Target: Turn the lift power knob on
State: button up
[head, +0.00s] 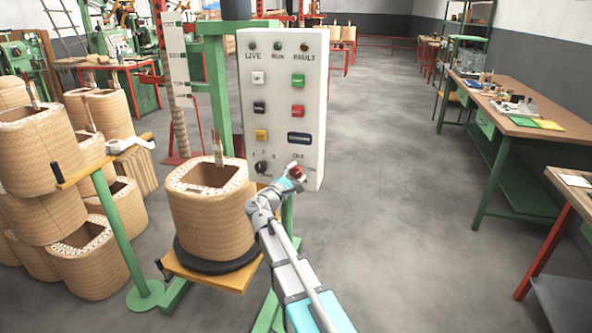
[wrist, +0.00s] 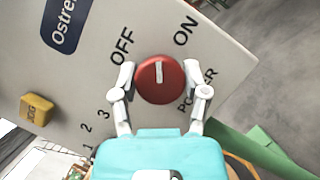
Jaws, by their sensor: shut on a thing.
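The lift power knob (wrist: 160,92) is red and round with a white pointer line. It sits on the pale control panel (head: 280,65). In the wrist view its pointer aims up, between the OFF label (wrist: 122,47) and the ON label (wrist: 187,30). My gripper (wrist: 164,86) is shut on the knob, one finger on each side of it. In the head view my gripper (head: 297,174) is at the panel's lower right and partly hides the red knob.
The panel also has a black selector (head: 261,168), several coloured buttons, and lamps along its top. A wound coil (head: 210,215) stands left of my arm on a stand. More coils are stacked farther left. The floor at right is clear up to the workbench (head: 510,110).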

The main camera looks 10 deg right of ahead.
jog(key=m+g+p, duration=0.1)
jog(key=m, duration=0.1)
jog(key=m+p, duration=0.1)
jog(key=m, duration=0.1)
jog(key=shift+w+r+m+g, duration=0.1)
jog(key=shift+r+m+g, duration=0.1)
jog(key=shift+m+g, duration=0.2)
jog(key=shift+f+m+g+y+p, duration=0.15)
jog(key=shift+m+g+y+p, duration=0.3)
jog(key=shift+m+p, duration=0.55)
jog(key=o, duration=1.1)
jog(key=shift+o, duration=0.2)
jog(key=shift+a, duration=0.1)
jog(key=v, duration=1.2)
jog(key=shift+m, duration=0.3)
